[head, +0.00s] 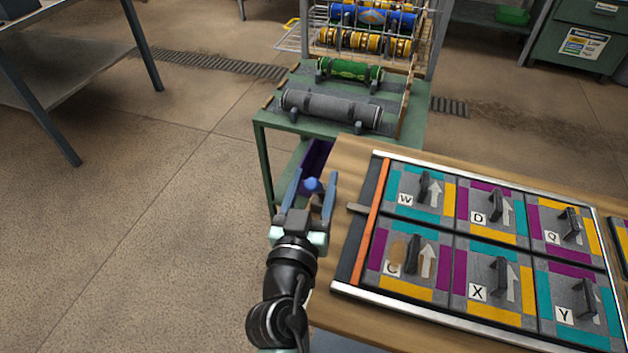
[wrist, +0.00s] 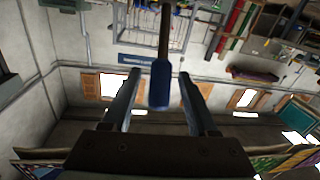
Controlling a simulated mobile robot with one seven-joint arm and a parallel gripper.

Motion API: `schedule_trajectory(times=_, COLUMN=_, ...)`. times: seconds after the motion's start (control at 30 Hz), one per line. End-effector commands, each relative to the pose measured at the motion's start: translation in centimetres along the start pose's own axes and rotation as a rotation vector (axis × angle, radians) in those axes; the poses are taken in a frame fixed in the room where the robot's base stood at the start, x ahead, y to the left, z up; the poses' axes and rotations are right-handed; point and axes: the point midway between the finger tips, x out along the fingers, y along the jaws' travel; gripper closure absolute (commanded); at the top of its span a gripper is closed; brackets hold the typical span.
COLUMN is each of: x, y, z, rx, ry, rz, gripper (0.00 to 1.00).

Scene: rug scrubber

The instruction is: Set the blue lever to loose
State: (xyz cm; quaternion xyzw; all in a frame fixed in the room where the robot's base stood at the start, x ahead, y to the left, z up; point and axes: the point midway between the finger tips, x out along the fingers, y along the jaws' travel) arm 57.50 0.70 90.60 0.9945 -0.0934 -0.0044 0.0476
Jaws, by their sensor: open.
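The blue lever (head: 313,186) shows in the head view as a rounded blue end between the fingers of my gripper (head: 314,175), left of the wooden table. The fingers are open, with a gap visible on each side of the handle. The lever's pivot and any loose or tight marking cannot be made out.
Behind stands a green bench (head: 262,128) with a grey roller (head: 332,108) and a green roller (head: 348,70). The floor at left (head: 160,200) is clear.

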Motion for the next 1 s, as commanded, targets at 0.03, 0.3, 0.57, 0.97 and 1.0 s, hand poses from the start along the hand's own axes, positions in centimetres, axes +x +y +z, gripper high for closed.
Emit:
schedule_trajectory(times=0.03, x=-0.02, y=0.0, z=0.02, rx=0.0, ry=0.0, rz=0.0, gripper=0.41)
schedule_trajectory(times=0.3, x=-0.04, y=-0.01, z=0.02, rx=0.0, ry=0.0, rz=0.0, gripper=0.86)
schedule_trajectory(times=0.57, x=-0.05, y=-0.01, z=0.02, rx=-0.001, ry=0.0, rz=0.0, gripper=1.0)
schedule_trajectory(times=0.97, x=-0.06, y=-0.02, z=0.03, rx=-0.001, ry=-0.001, rz=0.0, gripper=1.0)
schedule_trajectory(times=1.0, x=-0.06, y=-0.02, z=0.03, rx=-0.001, ry=-0.001, rz=0.0, gripper=1.0)
